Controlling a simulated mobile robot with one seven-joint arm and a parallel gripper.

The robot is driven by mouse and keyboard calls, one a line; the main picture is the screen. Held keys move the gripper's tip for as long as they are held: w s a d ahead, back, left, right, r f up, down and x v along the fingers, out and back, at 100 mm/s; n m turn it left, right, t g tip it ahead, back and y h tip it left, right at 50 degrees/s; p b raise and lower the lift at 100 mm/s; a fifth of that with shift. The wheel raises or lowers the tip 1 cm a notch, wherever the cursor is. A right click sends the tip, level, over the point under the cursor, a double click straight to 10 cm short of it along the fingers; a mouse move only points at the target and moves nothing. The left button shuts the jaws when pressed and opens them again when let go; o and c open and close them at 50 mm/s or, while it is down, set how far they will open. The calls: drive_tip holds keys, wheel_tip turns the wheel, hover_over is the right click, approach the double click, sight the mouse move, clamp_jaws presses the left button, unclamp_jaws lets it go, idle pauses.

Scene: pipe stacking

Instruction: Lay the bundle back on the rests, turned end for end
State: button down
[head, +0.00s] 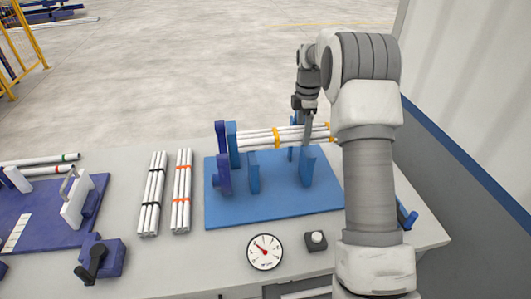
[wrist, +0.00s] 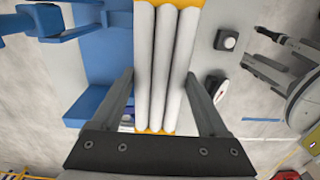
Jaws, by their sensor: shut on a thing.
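The bundle (head: 258,140) is several white pipes held by yellow-orange bands. In the head view it lies level, left to right, its left end close to a tall blue upright (head: 232,145). My gripper (head: 306,130) points down and is shut on the bundle toward its right part. In the wrist view the pipes (wrist: 163,70) run between my two fingers (wrist: 160,82), with a band at top and bottom. The rests (head: 253,172) are blue uprights on a blue base plate (head: 270,207). Whether the bundle touches them I cannot tell. My arm hides its right end.
Two banded pipe bundles, black (head: 152,194) and orange (head: 181,190), lie left of the base plate. A dial gauge (head: 265,252) and a button box (head: 316,241) sit at the front. A purple fixture (head: 45,225) stands at left, and a wall (head: 468,110) at right.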

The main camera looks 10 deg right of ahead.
drive_tip(key=shift+w+a, duration=0.1)
drive_tip(key=shift+w, duration=0.1)
drive_tip(key=w+a+f+p, duration=0.3)
drive_tip(key=w+a+f, duration=0.2)
drive_tip(key=a+f, duration=0.4)
drive_tip(key=shift+w+a+f+p, duration=0.3)
drive_tip(key=shift+w+a+f, duration=0.1)
drive_tip(key=shift+f, duration=0.5)
drive_tip(key=shift+f, duration=0.25)
unclamp_jaws()
drive_tip(key=shift+r, duration=0.15)
